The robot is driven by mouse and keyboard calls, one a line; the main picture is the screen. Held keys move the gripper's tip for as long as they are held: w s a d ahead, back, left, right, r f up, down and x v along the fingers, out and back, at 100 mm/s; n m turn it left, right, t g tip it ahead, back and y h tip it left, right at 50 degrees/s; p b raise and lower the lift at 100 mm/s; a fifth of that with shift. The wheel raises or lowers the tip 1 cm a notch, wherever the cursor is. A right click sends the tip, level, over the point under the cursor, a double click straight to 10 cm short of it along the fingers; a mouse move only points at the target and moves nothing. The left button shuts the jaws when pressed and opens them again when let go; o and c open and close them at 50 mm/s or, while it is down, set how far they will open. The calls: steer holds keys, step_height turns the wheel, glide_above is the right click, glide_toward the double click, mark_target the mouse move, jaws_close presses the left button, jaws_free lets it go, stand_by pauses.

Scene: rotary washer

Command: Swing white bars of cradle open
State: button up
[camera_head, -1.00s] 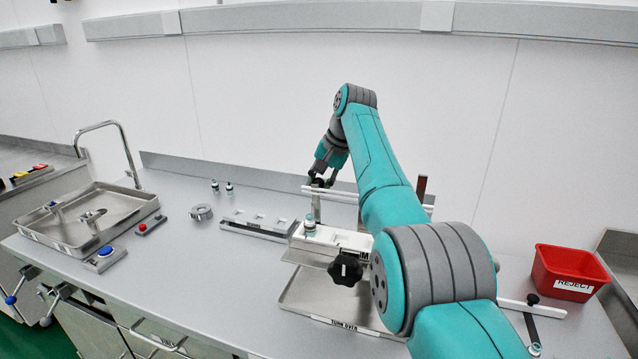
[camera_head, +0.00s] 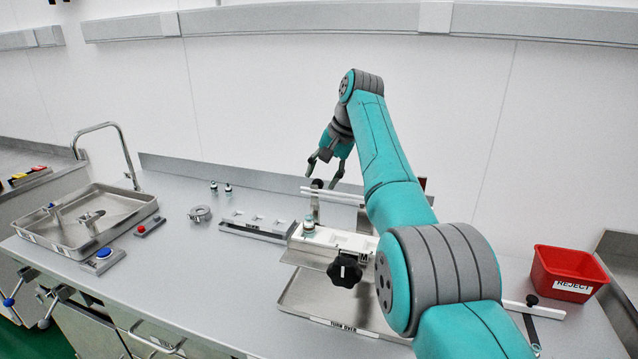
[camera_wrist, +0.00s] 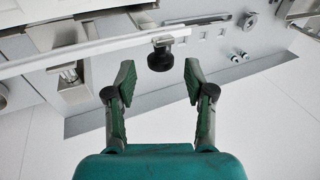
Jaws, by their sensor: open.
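The white bars (camera_head: 335,196) lie nearly level above the white cradle (camera_head: 338,239), partly hidden by my arm. A small dark knob (camera_head: 317,184) sits near their left end, on an upright metal post. A small vial (camera_head: 309,227) stands on the cradle's left part, and a large black knob (camera_head: 345,271) is on its front. My gripper (camera_head: 324,172) is open and empty just above the bars' left end. In the wrist view, a white bar (camera_wrist: 80,50) crosses the upper left, and the dark knob (camera_wrist: 161,57) appears beyond and between my open fingertips (camera_wrist: 160,80), apart from them.
A metal tray (camera_head: 300,300) lies below the cradle. A slotted metal rack (camera_head: 257,225), a ring (camera_head: 200,213) and two vials (camera_head: 221,188) are to the left. A red reject bin (camera_head: 570,272) stands at the right. The back wall is close behind my gripper.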

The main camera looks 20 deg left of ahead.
steer(key=w+v, duration=0.1)
steer(key=v, duration=0.7)
steer(key=shift+s+r, duration=0.2)
steer(key=shift+s, duration=0.35)
steer(key=shift+d, duration=0.1)
